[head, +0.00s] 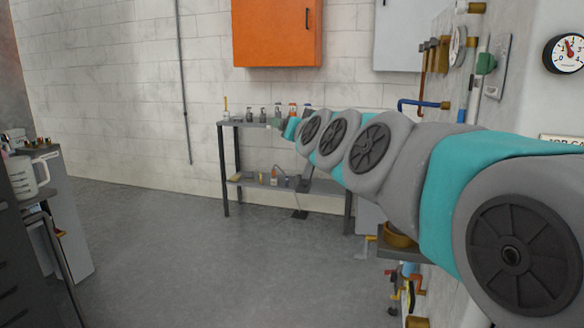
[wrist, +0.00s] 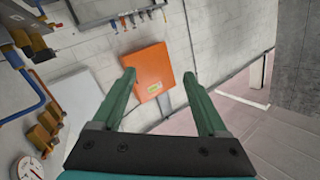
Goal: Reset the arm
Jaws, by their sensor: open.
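My arm, grey and teal, reaches from the right edge of the head view toward the far wall. My gripper (wrist: 159,84) shows in the wrist view with its two green fingers spread wide and nothing between them. In that view an orange cabinet (wrist: 153,72) on the wall appears beyond the fingertips, clear of them. In the head view the far end of my arm is small and in front of the metal table, and the fingers there are too small to make out.
A metal table (head: 228,160) with small items stands against the far wall, below the orange wall cabinet (head: 277,32). A panel with pipes and a gauge (head: 567,53) stands close on the right. A grey cabinet (head: 60,220) with a jug (head: 27,175) is at left. The middle floor is clear.

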